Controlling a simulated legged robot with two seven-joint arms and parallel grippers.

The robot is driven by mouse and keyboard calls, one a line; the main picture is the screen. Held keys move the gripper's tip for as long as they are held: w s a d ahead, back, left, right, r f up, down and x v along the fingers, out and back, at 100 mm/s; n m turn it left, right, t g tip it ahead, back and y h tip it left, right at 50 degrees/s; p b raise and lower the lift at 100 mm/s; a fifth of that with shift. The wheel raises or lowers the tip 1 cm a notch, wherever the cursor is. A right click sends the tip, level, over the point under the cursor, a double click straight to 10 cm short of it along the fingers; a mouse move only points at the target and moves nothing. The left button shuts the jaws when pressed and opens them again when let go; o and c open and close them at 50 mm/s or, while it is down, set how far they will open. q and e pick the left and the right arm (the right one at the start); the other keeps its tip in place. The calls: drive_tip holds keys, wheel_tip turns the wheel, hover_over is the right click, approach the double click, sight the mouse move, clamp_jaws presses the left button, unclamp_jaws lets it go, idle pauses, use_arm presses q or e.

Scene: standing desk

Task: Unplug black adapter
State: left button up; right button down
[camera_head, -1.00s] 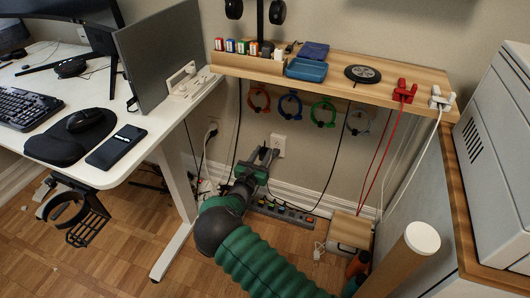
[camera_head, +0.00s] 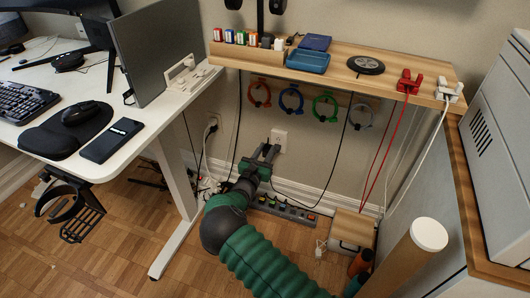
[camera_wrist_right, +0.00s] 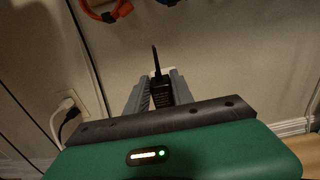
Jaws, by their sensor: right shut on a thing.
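My right gripper (camera_head: 271,153) is at the wall, at the lower left of a white outlet (camera_head: 281,138). In the right wrist view its two grey fingers (camera_wrist_right: 158,92) are shut on the black adapter (camera_wrist_right: 161,91), a small dark block with printing on its face. A thin black cord or stem rises from its top. A bit of white shows behind the adapter, but I cannot tell whether its prongs sit in the outlet. In the head view I cannot make the adapter out at the fingers. My left gripper is not in view.
A wooden shelf (camera_head: 412,87) with colored cable rings (camera_head: 291,98) below it overhangs my right arm. A power strip (camera_head: 285,208) lies on the floor under the gripper. A second outlet with plugs (camera_wrist_right: 70,112) is to the left. The desk (camera_head: 150,128) stands at left.

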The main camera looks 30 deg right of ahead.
drive_tip(key=w+d+f+b, duration=0.2)
drive_tip(key=d+f+b, duration=0.1)
drive_tip(key=f+b, duration=0.1)
drive_tip(key=shift+w+d+f+b, duration=0.2)
drive_tip(key=shift+d+f+b, duration=0.1)
drive_tip(key=shift+f+b, duration=0.15)
idle(1.0)
idle(0.3)
